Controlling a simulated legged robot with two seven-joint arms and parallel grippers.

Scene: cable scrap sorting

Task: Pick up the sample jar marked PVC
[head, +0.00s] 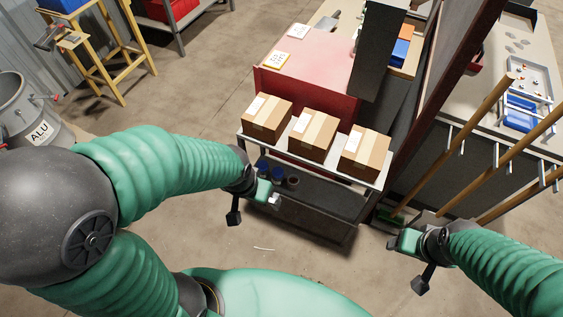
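Several small jars stand on the dark lower shelf (322,207) of a cart. Two have blue tops, the blue-topped jar (278,174) and another (262,165) behind my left gripper; a dark reddish jar (293,183) stands to their right. No PVC marking is readable on any of them. My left gripper (269,195) is just in front of these jars, at the shelf's left end; contact cannot be made out. My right gripper (403,240) is at the lower right, away from the jars. Finger opening is too small to tell on both.
Three cardboard boxes (313,132) stand on the cart's top shelf (244,137), above the jars. A red-topped bench (315,62) is behind. Wooden poles (471,130) lean near my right arm. A drum marked ALU (40,131) stands left. The floor before the cart is mostly clear.

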